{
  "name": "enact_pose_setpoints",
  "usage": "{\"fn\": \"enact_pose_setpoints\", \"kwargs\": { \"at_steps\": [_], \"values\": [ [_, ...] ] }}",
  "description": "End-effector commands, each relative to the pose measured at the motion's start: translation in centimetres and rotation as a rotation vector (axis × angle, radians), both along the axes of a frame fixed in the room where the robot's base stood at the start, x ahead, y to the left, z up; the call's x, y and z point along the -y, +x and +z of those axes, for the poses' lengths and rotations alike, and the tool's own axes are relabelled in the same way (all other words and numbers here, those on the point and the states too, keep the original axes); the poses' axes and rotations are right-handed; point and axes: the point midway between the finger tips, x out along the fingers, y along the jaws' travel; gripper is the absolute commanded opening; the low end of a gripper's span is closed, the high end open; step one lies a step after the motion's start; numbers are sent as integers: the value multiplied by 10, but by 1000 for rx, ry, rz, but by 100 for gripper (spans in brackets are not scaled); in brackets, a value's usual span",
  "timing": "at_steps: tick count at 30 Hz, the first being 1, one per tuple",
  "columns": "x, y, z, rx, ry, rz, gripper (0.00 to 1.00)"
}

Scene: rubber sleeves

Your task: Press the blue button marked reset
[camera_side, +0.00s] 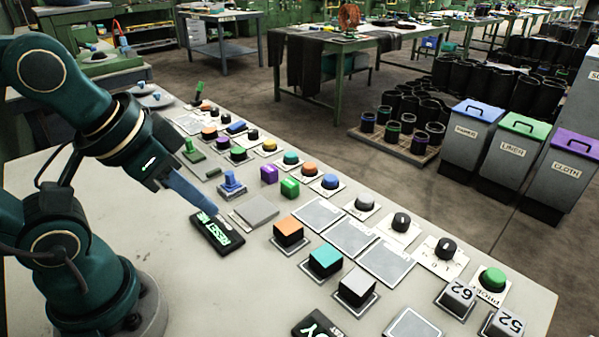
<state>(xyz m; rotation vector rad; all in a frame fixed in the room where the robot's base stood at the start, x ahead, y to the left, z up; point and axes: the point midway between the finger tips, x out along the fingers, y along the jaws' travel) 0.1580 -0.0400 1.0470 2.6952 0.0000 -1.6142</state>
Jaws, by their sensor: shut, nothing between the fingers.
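My gripper (214,211) is shut and empty, its blue-grey fingers slanting down to the right. Its tip is over or at the upper part of a black plate (218,238) with pale lettering that seems to include "RESET". I cannot tell whether the tip touches it. No blue button shows clearly on this plate; the fingers hide part of it. I can read no reset mark on these.
A grey square plate (262,209) lies right of the black plate. Orange (288,231), teal (326,258) and grey (357,284) block buttons stand nearer the front. Several knobs and buttons crowd the panel.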

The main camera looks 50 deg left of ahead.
Motion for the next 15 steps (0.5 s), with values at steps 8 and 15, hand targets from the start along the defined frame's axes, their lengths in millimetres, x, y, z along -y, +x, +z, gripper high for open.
{"fn": "enact_pose_setpoints", "kwargs": {
  "at_steps": [8, 15],
  "values": [
    [-2, 13, 12, 73, -54, 112, 0],
    [-13, 81, 64, 269, -187, 354, 0]
  ]
}}
